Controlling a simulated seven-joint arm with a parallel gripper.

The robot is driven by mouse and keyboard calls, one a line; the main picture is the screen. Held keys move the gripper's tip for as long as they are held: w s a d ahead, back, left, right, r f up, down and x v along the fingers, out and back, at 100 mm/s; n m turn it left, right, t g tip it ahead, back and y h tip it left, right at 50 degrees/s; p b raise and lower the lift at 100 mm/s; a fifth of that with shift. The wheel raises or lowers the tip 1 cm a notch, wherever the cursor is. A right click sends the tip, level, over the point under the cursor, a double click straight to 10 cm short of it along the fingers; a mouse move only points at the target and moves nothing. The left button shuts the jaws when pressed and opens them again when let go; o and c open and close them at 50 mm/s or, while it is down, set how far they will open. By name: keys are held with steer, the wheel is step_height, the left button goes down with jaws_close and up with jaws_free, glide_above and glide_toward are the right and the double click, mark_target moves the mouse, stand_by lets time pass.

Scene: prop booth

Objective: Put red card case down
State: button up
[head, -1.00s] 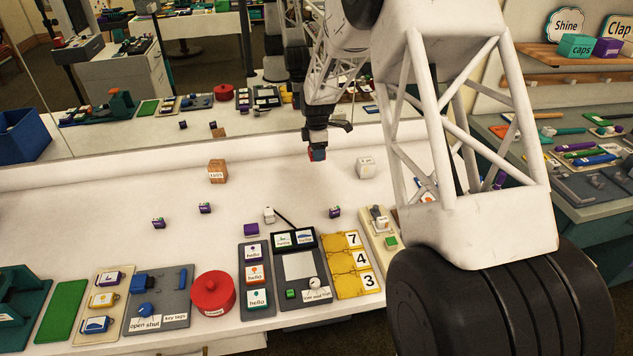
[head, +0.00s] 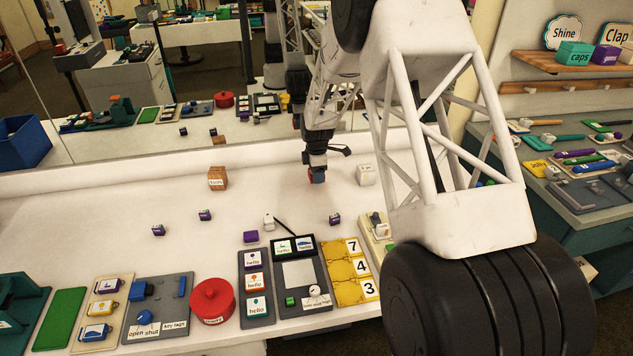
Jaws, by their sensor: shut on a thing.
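My gripper (head: 316,167) hangs over the back part of the white table (head: 272,187), pointing down. It is shut on a small red and blue thing, which I take to be the red card case (head: 312,178). The fingers hide part of the case. It is low, close to the tabletop, but I cannot tell whether it touches. The case is between a brown wooden block (head: 217,178) on the left and a white cube (head: 366,175) on the right.
Small purple blocks (head: 205,215) stand around the middle. A black-framed tray (head: 300,272), a yellow number board (head: 353,270) and a red round pot (head: 212,299) line the front. A mirror (head: 180,120) stands behind. The tabletop around my gripper is clear.

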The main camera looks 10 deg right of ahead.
mark_target(316, 188)
steer(key=shift+f, duration=1.85)
steer(key=shift+f, duration=0.15)
steer(key=o, duration=0.9)
step_height(316, 188, up, 12)
steer(key=shift+f, duration=0.1)
steer(key=shift+r, duration=0.25)
